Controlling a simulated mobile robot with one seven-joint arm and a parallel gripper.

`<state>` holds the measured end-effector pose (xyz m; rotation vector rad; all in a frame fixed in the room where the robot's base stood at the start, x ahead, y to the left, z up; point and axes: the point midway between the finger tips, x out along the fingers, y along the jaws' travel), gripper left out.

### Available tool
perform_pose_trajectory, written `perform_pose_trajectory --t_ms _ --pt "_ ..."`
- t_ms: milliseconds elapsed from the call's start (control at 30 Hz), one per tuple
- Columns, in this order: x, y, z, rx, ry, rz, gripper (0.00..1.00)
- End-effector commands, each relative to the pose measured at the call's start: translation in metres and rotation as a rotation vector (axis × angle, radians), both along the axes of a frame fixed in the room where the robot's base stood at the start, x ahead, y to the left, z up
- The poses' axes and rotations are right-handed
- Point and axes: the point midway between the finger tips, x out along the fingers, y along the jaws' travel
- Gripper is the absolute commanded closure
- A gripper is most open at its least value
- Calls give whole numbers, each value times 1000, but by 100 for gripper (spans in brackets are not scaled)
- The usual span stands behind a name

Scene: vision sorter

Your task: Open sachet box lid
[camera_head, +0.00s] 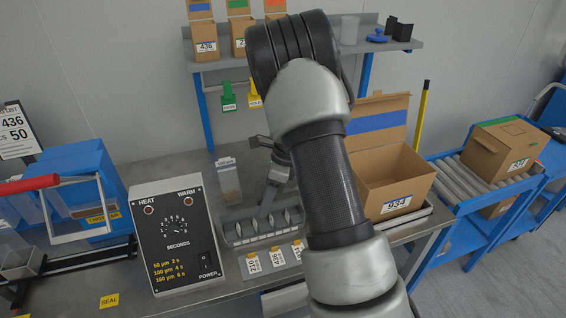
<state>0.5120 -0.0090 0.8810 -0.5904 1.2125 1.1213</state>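A narrow, clear-looking upright container (230,187) with a small printed label near its top stands on the bench, left of my gripper. It may be the sachet box; its label is too small to read and I cannot tell its lid's state. My gripper (262,143) shows partly beside my forearm, to the right of and a little above the container, apparently apart from it. My arm hides part of the gripper, and whether its fingers are open is unclear.
A grey slotted rack (262,228) lies in front of the container. A heat sealer control box (176,235) stands left. An open cardboard box (398,180) labelled 934 stands right, beside a roller conveyor (470,183). A shelf (225,63) with cartons is behind.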

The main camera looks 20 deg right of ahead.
Motion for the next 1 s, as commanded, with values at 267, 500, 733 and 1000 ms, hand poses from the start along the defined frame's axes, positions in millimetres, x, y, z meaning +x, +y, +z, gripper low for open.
perform_pose_trajectory --t_ms 267,500,733,1000 --pt "-9 0 -19 0 -169 -2 62" --pt "-15 -11 23 -1 -216 0 62" --pt "-21 -28 66 0 -214 -1 62" --pt "-29 -47 115 -1 -214 -1 62"
